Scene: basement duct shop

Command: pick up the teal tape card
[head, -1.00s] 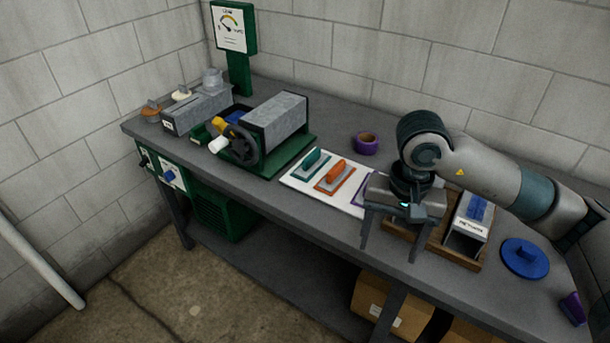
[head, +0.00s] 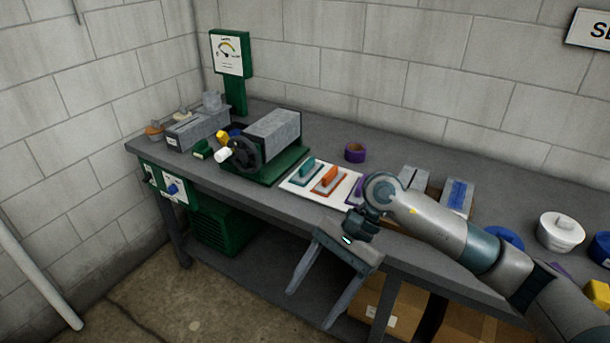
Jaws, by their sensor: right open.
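The teal tape card (head: 304,172) is a flat teal piece with a raised teal grip. It lies at the left of a white board (head: 292,188) on the bench, beside an orange card (head: 328,180). A purple card (head: 357,189) at the board's right end is partly hidden by my right arm. My right gripper (head: 311,308) is open and empty, its two long fingers pointing down in front of the bench's front edge. It is to the right of the teal card and nearer to me. My left gripper is not in view.
A green-based crank machine (head: 270,140) stands left of the board. A purple tape roll (head: 355,152) sits behind it. A white lidded pot (head: 561,233) and blue lids are at the right. Cardboard boxes (head: 388,305) sit below the bench.

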